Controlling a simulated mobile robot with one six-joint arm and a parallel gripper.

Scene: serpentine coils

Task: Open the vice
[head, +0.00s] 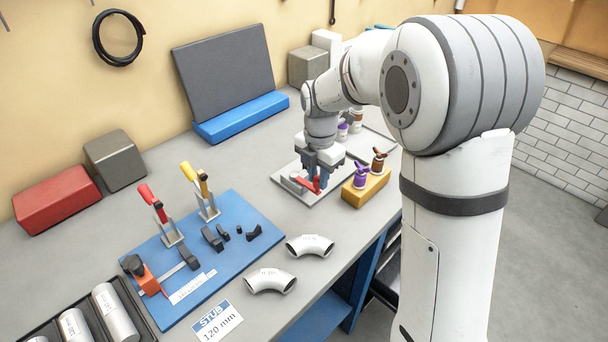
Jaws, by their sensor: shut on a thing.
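My gripper (322,172) points down over a light grey plate (285,179) on the workbench, right of the middle of the head view. A red handle (311,186) shows at its fingertips, and the fingers are shut on it. The handle belongs to a low grey fixture on the plate, which appears to be the vice (294,178). My gripper and arm hide most of this fixture, so I cannot tell how its jaws stand.
A yellow block (366,190) with purple and brown fittings stands close right of the handle. A blue board (235,215) with red and yellow toggle clamps lies to the left. Two pipe elbows (270,281) lie in front. The bench between board and plate is clear.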

